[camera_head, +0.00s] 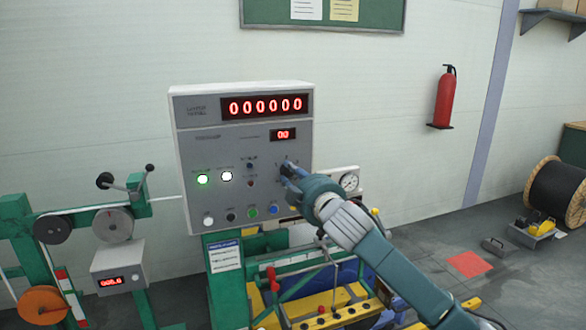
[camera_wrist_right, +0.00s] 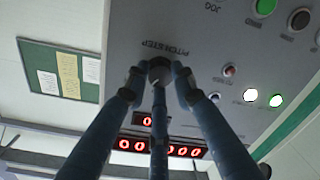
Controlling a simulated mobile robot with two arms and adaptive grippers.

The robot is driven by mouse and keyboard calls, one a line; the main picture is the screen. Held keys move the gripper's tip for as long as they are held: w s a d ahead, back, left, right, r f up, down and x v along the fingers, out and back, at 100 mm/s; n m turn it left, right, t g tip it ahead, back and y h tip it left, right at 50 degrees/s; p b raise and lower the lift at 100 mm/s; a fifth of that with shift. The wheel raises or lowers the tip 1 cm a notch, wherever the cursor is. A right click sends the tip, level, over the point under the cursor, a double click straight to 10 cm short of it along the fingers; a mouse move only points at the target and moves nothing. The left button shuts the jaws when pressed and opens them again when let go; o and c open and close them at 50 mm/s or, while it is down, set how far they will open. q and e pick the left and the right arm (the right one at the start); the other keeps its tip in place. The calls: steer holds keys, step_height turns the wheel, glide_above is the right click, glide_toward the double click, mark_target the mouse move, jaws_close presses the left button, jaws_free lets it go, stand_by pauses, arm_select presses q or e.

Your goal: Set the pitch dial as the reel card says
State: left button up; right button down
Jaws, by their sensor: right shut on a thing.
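My left gripper is out of view.
The panel has a large red display (camera_head: 265,106) reading 000000 and a small display (camera_head: 283,134) that seems to read 00. Lit white and green lamps (camera_head: 203,179) and several buttons surround the dial. A pressure gauge (camera_head: 349,182) stands close beside my right wrist.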

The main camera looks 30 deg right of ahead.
steer(key=shift+a+r+n+p, duration=0.1)
steer(key=shift+n+p, duration=1)
steer(key=shift+n, duration=0.6)
steer(key=shift+r+n+p, duration=0.1)
steer(key=shift+n+p, duration=0.95)
steer(key=shift+n, duration=0.65)
steer(key=shift+f, duration=0.1)
steer(key=c, duration=1.4)
jaws_free()
steer(key=shift+a, duration=0.15)
steer(key=shift+c, duration=0.2)
steer(key=shift+s+f, duration=0.1)
steer(key=shift+s, duration=0.1)
steer(key=s+a, duration=0.2)
steer(key=s, duration=0.9)
steer(key=shift+s+a+r, duration=0.15)
steer(key=shift+a+r, duration=0.15)
